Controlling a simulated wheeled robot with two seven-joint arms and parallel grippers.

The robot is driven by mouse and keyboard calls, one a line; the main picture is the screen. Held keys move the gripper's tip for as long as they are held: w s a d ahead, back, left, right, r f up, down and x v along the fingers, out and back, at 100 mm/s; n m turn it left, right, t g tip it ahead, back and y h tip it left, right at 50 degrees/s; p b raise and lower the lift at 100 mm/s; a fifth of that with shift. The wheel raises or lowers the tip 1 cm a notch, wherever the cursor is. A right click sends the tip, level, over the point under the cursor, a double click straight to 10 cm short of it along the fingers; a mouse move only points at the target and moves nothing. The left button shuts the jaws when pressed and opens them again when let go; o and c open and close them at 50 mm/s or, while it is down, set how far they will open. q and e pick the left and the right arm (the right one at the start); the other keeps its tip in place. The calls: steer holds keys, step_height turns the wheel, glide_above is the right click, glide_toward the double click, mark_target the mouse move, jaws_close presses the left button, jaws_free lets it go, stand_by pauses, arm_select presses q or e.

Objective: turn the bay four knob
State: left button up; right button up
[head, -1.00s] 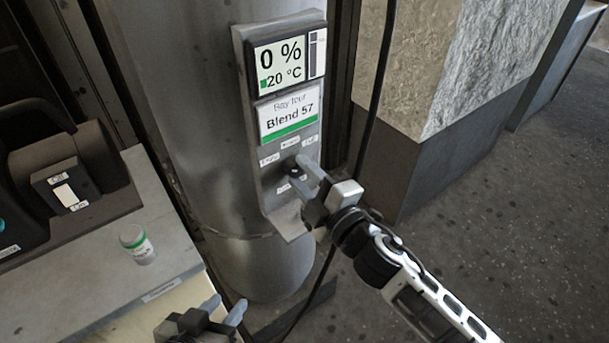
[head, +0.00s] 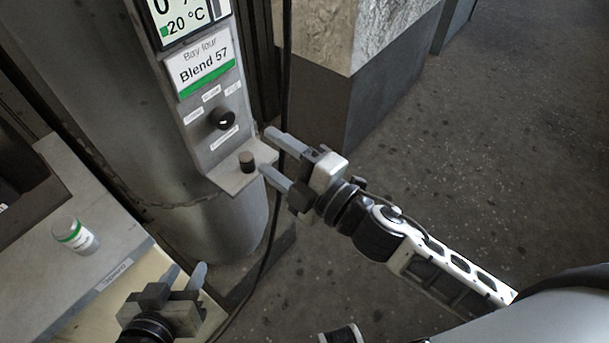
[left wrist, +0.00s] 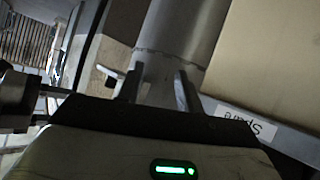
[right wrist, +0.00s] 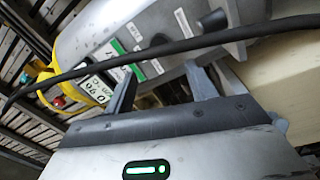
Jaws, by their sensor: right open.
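The bay four panel (head: 207,150) is fixed to a grey metal column. Its black knob (head: 222,118) sits among small white labels under the "Bay four Blend 57" card (head: 203,67). A short dark cylinder (head: 247,160) stands on the panel's bottom ledge. My right gripper (head: 266,150) is open and empty, to the right of the ledge and below the knob, apart from the knob. The panel also shows beyond its fingers in the right wrist view (right wrist: 158,68). My left gripper (head: 186,270) is open and empty, low at the left, by the bench edge.
A display (head: 183,18) above the card reads 20 °C and is cut off at the top. A dark cable (head: 268,235) hangs beside the panel. Floor at right is clear.

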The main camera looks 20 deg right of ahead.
arm_select(q)
steer(key=shift+f+b, duration=0.1)
steer(key=shift+b, duration=0.35)
arm_select(e)
steer(key=v, duration=0.6)
arm_select(q)
steer(key=r+p, duration=0.1)
steer(key=p, duration=0.1)
steer(key=r+p, duration=0.1)
steer(key=p, duration=0.2)
steer(key=shift+s+a, duration=0.1)
steer(key=shift+a, duration=0.15)
arm_select(e)
steer(key=s+d+f+m+g+h, duration=0.2)
steer(key=f+m, duration=0.3)
steer(key=m, duration=0.4)
steer(key=s+d+f+m+g+h, duration=0.2)
steer(key=s+f+m+h, duration=0.1)
steer(key=m, duration=0.7)
step_height(320, 180, down, 2)
steer(key=shift+s+d+f+g+h, duration=0.25)
steer(key=shift+d+g+h, duration=0.1)
steer(key=shift+h, duration=0.55)
